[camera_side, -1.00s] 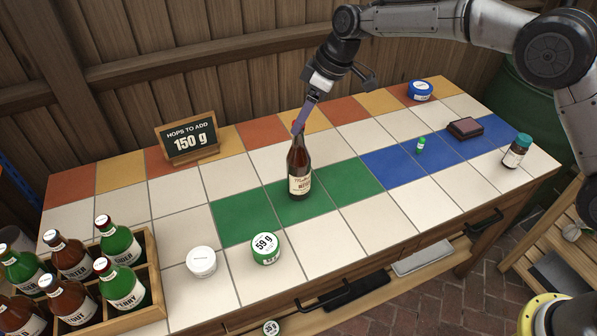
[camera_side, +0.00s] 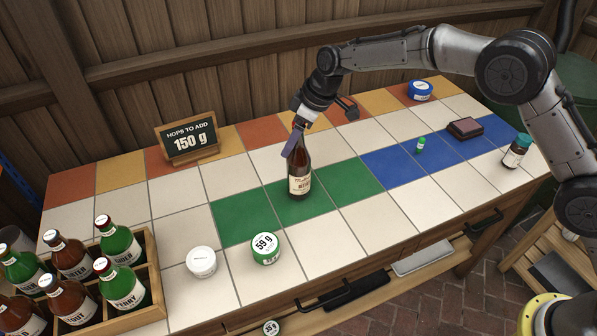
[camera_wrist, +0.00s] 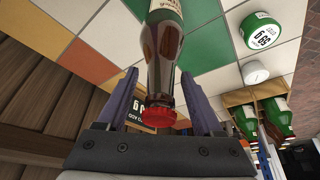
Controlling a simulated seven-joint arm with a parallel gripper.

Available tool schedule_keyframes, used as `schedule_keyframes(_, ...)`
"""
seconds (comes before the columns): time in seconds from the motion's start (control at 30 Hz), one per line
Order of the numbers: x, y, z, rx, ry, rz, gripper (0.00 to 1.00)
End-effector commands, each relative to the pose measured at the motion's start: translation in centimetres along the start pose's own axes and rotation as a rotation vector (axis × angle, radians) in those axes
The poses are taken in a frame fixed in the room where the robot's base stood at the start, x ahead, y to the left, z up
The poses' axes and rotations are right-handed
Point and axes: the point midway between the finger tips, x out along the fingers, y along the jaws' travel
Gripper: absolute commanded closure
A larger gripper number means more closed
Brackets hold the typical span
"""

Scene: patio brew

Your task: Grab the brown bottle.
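A brown bottle (camera_side: 300,175) with a cream label stands upright on the green tiles in the middle of the table. In the wrist view the brown bottle (camera_wrist: 165,60) rises toward the camera, its red cap nearest. My gripper (camera_side: 297,140) is at the bottle's neck, coming from above and behind. In the wrist view my gripper (camera_wrist: 161,76) is open, with one finger on each side of the neck. A gap shows at the left finger; contact at the right finger is hard to tell. In the side view the cap is hidden behind a finger.
A wooden crate (camera_side: 153,262) with several green and brown bottles stands at front left. A white tub (camera_side: 201,262) and a green-rimmed 59 g tub (camera_side: 265,247) sit in front of the bottle. A chalkboard sign (camera_side: 190,141) stands behind left.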

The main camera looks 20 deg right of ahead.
Motion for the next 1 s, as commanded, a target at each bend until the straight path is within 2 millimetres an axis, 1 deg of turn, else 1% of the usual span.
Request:
schedule_keyframes(0.03,-0.02,0.01,0.00,0.000,0.000,0.000,0.43)
schedule_keyframes(0.17,-0.03,0.02,0.01,0.000,0.000,0.000,0.66)
schedule_keyframes(0.2,-0.04,0.02,0.01,0.000,0.000,0.000,0.73)
schedule_keyframes(0.27,-0.04,0.02,0.02,0.000,0.000,0.000,0.84)
schedule_keyframes(0.3,-0.04,0.02,0.02,0.000,0.000,0.000,0.92)
schedule_keyframes(0.33,-0.04,0.02,0.02,0.000,0.000,0.000,0.97)
schedule_keyframes(0.37,-0.04,0.02,0.02,0.000,-0.001,0.000,1.00)
schedule_keyframes(1.0,-0.04,0.02,0.06,0.000,-0.002,0.000,1.00)
